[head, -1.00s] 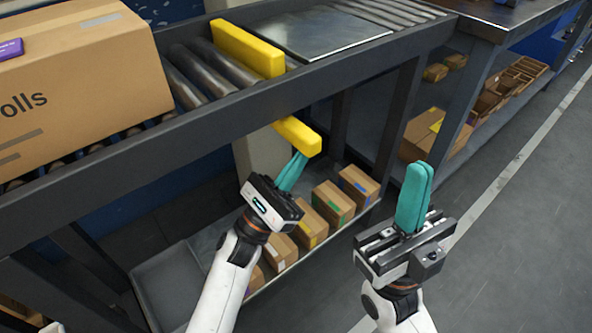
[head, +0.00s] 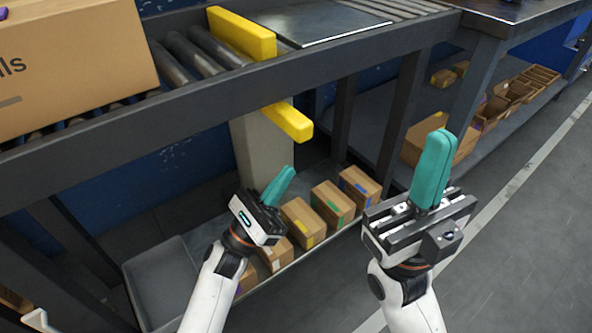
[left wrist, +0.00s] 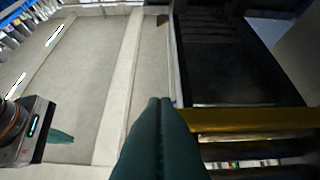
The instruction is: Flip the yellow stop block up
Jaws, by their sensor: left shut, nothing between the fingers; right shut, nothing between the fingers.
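The yellow stop block (head: 242,34) stands up above the rollers, across the conveyor beside the metal plate. A lower yellow bar (head: 289,121) sticks out below the conveyor's front rail. My left gripper (head: 287,171) is shut and empty, below the lower yellow bar and apart from it. In the left wrist view the left fingers (left wrist: 160,110) are shut, with a yellow bar (left wrist: 255,120) to their right. My right gripper (head: 442,135) is shut and empty, to the right in front of the conveyor frame.
A large cardboard box (head: 75,55) sits on the rollers at the left. The dark front rail (head: 190,106) runs above my left gripper. Small cartons (head: 303,222) line the lower shelf. A metal plate (head: 315,22) lies right of the block. Floor at the right is clear.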

